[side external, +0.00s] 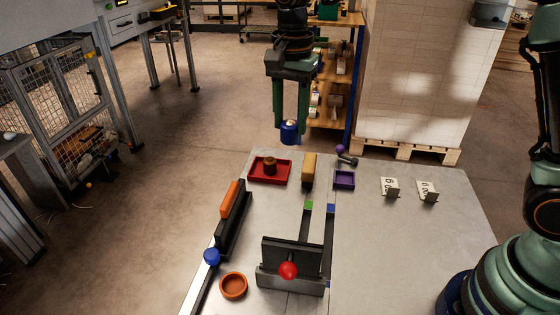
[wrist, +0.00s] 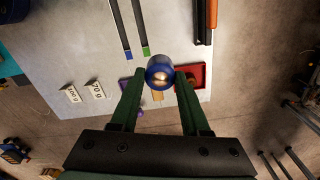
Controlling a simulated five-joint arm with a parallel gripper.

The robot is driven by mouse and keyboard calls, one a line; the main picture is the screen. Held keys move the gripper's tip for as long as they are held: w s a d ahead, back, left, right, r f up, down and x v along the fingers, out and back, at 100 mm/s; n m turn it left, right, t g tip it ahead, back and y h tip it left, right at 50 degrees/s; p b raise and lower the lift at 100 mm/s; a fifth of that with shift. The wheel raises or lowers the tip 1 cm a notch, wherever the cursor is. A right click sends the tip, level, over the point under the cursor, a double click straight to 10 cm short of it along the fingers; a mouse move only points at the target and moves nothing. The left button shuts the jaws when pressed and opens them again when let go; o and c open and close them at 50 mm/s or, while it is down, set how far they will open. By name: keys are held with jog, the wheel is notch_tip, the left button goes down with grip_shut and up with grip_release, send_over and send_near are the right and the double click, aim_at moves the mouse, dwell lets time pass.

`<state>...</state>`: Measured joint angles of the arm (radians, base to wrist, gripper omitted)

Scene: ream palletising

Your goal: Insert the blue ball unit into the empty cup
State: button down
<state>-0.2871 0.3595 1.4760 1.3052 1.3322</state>
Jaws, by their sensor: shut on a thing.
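My gripper (side external: 290,125) is shut on the blue ball unit (side external: 289,137), a blue round holder with a shiny coppery ball in it. It hangs upright beyond the far edge of the table. In the wrist view, the blue ball unit (wrist: 151,65) sits between the fingertips (wrist: 161,78). A round orange-brown cup (side external: 233,286) stands at the near left of the table and looks empty. A small brown round piece (side external: 270,162) stands in a red tray (side external: 256,177) at the far left; whether it is hollow is unclear. The orange-brown cup is not seen in the wrist view.
A blue ball (side external: 211,257) sits by a black rail with an orange bar (side external: 229,199). The table's right side is mostly clear.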

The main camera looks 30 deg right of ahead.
jog(key=s+a+n, duration=0.5)
jog(key=a, duration=0.5)
jog(key=s+a+n, duration=0.5)
jog(key=a, duration=0.5)
notch_tip(320, 180, down, 20)
jog(key=shift+s+f, duration=0.1)
jog(key=shift+s, duration=0.05)
jog(key=shift+f, duration=0.1)
jog(key=shift+c, duration=1.9)
grip_release()
